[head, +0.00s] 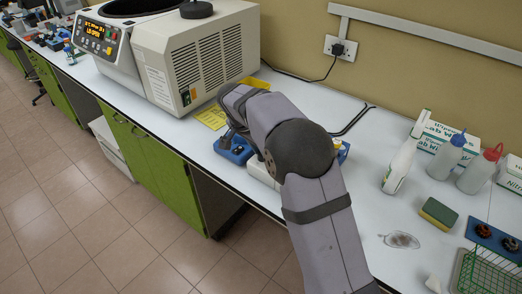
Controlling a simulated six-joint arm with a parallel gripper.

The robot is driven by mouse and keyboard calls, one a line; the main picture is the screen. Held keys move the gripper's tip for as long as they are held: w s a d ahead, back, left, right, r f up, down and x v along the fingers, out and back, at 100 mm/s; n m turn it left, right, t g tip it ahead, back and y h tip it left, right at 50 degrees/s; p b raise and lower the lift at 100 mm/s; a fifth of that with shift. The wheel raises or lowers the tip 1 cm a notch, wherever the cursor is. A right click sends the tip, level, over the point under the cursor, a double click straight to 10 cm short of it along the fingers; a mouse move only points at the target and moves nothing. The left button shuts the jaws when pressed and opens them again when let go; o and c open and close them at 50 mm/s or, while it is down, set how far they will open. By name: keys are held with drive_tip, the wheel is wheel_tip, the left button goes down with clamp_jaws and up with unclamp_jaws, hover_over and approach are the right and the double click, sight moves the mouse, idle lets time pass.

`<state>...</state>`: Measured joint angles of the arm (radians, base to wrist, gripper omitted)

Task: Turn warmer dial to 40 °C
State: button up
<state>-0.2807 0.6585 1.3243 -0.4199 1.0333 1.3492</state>
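A low white unit (261,172), which may be the warmer, sits on the bench and is mostly hidden behind my arm. Its dial and any markings cannot be made out. A blue block with dark round tops (236,152) stands just left of it. My gripper (250,143) points down close to these two things, largely covered by my own wrist and forearm. Its fingertips cannot be seen clearly, so I cannot tell whether it touches anything or is open or shut.
A large cream centrifuge (200,58) with an orange display stands behind left. A yellow sheet (212,117) lies before it.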

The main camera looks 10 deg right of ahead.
sight(255, 164)
drive_tip(key=o, duration=1)
drive_tip(key=shift+o, duration=0.2)
drive_tip(key=b+v, duration=0.1)
drive_tip(key=v, duration=0.6)
drive_tip(key=shift+r, duration=0.2)
drive_tip(key=s+d+f+n+g+y, duration=0.1)
drive_tip(key=s+d+f+n, duration=0.2)
drive_tip(key=s, duration=0.7)
drive_tip(key=s+d+f+n+g+y+p, duration=0.1)
drive_tip(key=s+d+f+n, duration=0.1)
drive_tip(key=s, duration=0.8)
drive_tip(key=s+d+f+n+g+y+p, duration=0.1)
drive_tip(key=s+d+f+n, duration=0.2)
drive_tip(key=s, duration=0.7)
wheel_tip(255, 164, down, 2)
drive_tip(key=shift+s+d+f+n+y, duration=0.1)
drive_tip(key=shift+s+d+n+y, duration=0.2)
drive_tip(key=shift+n, duration=0.7)
